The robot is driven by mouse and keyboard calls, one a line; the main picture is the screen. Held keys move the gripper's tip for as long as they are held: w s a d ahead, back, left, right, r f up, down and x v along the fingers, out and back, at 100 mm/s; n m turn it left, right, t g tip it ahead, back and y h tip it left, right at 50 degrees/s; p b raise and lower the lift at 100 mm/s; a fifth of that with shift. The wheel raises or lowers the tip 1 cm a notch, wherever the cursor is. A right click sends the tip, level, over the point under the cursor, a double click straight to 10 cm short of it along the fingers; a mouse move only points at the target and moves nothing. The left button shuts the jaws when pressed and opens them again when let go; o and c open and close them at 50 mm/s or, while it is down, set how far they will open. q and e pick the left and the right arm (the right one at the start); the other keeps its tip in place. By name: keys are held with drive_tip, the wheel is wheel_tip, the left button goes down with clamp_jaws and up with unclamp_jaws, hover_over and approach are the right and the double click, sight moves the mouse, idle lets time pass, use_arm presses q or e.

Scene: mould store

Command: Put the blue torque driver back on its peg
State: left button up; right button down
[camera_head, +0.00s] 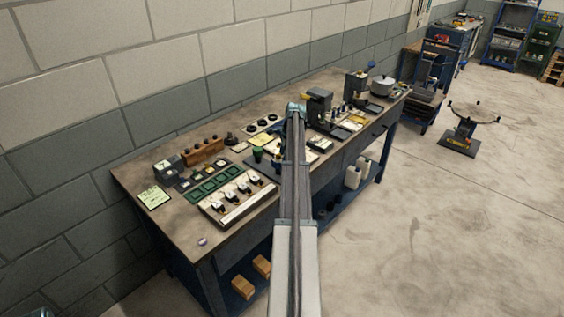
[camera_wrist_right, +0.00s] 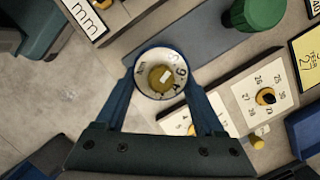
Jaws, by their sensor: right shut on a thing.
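My right gripper (camera_wrist_right: 165,78) is shut on a round thing with a blue rim, a white lettered ring and a brass-coloured centre. It looks like the blue torque driver (camera_wrist_right: 143,67) seen end-on. In the head view my right gripper (camera_head: 296,108) is over the bench, and the arm hides much of what lies below. In the right wrist view a strip with numbered white cards (camera_wrist_right: 279,81) lies below and to the right of the held thing. One card bears a dark, yellow-edged fitting (camera_wrist_right: 265,97); I cannot tell whether it is the peg. My left gripper is not in view.
The workbench (camera_head: 222,240) stands along a block wall. A green cylinder (camera_wrist_right: 262,10) stands near the gripper. A pale board with several black-topped items (camera_head: 222,209) and green trays (camera_head: 205,190) lie left of my arm. Open floor lies to the right.

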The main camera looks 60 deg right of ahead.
unclamp_jaws()
drive_tip(key=shift+r, duration=0.15)
idle(0.4)
drive_tip(key=shift+w+a+p+v, duration=0.2)
drive_tip(key=shift+p+v, duration=1)
drive_tip(key=shift+p, duration=0.05)
drive_tip(key=shift+w+a+p+v, duration=0.15)
drive_tip(key=shift+a+p+v, duration=0.05)
drive_tip(key=shift+p+v, duration=1.05)
drive_tip(key=shift+w+a+p+v, duration=0.2)
drive_tip(key=shift+p+v, duration=0.9)
drive_tip(key=shift+p, duration=0.2)
drive_tip(key=shift+r, duration=0.15)
